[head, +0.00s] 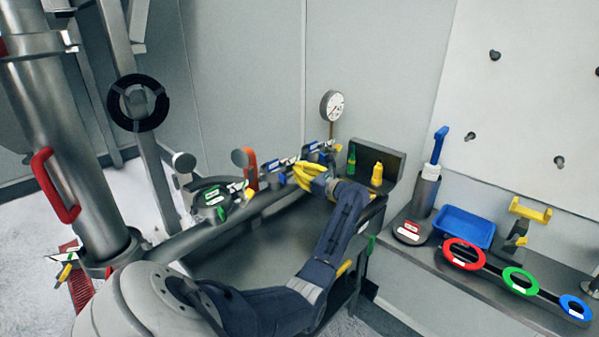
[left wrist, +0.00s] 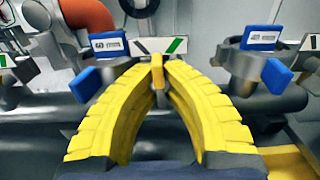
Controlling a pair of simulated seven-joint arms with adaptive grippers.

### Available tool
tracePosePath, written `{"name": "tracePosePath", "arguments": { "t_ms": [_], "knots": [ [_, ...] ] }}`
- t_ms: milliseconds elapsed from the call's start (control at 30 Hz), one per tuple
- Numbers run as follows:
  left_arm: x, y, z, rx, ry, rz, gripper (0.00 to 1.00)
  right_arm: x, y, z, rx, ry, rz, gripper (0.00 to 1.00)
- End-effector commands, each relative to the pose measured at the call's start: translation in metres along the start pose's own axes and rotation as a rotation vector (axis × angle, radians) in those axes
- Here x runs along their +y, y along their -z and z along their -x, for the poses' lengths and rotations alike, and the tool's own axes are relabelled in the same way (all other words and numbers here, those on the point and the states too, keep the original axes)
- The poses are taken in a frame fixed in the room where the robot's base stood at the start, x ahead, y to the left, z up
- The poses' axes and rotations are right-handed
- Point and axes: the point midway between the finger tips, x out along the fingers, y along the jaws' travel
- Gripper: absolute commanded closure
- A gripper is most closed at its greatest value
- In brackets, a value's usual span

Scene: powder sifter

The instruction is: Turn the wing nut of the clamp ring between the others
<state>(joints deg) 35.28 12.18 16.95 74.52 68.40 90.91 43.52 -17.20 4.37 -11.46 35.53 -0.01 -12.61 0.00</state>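Several clamp rings sit along a grey pipe (head: 270,198) in the head view, with small coloured wing nuts and tags. My left gripper (head: 301,170) reaches over the pipe at the far clamps. In the left wrist view its curved yellow fingers (left wrist: 157,64) come together on a narrow orange-yellow wing nut (left wrist: 157,79), which stands upright between the tips. A blue wing nut (left wrist: 85,84) shows to the left and another blue wing nut (left wrist: 277,75) to the right, both clear of the fingers. The fingers hide much of the middle clamp ring. My right gripper is in neither view.
A pressure gauge (head: 332,105) stands behind the pipe. Green (head: 351,160) and yellow (head: 377,174) bottles stand near it. The right bench holds a blue tray (head: 464,227) and coloured rings, including a red ring (head: 464,254). An orange-red handle (head: 250,169) rises beside the clamps.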

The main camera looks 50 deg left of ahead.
Motion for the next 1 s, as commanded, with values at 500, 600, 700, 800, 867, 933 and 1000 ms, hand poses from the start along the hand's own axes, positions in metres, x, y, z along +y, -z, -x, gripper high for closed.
{"name": "tracePosePath", "arguments": {
  "t_ms": [500,600,700,800,867,933,1000],
  "knots": [
    [-0.0001,-0.0002,-0.0004,0.000,0.000,0.457,1.00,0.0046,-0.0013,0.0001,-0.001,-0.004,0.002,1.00],
    [-0.0001,-0.0003,-0.0005,0.000,0.000,0.523,1.00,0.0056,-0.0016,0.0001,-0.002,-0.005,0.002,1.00],
    [-0.0001,-0.0003,-0.0006,0.000,0.000,0.580,1.00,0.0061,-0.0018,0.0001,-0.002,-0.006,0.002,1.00],
    [-0.0001,-0.0004,-0.0006,-0.001,0.000,0.624,1.00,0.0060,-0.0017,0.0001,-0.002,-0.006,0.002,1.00],
    [-0.0001,-0.0004,-0.0006,-0.001,0.000,0.646,1.00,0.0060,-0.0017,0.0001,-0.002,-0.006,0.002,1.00],
    [-0.0001,-0.0004,-0.0006,-0.001,0.000,0.666,1.00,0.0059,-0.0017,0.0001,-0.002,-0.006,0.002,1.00],
    [-0.0001,-0.0005,-0.0006,-0.001,0.000,0.681,1.00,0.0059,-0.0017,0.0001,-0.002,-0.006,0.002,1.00]
  ]
}}
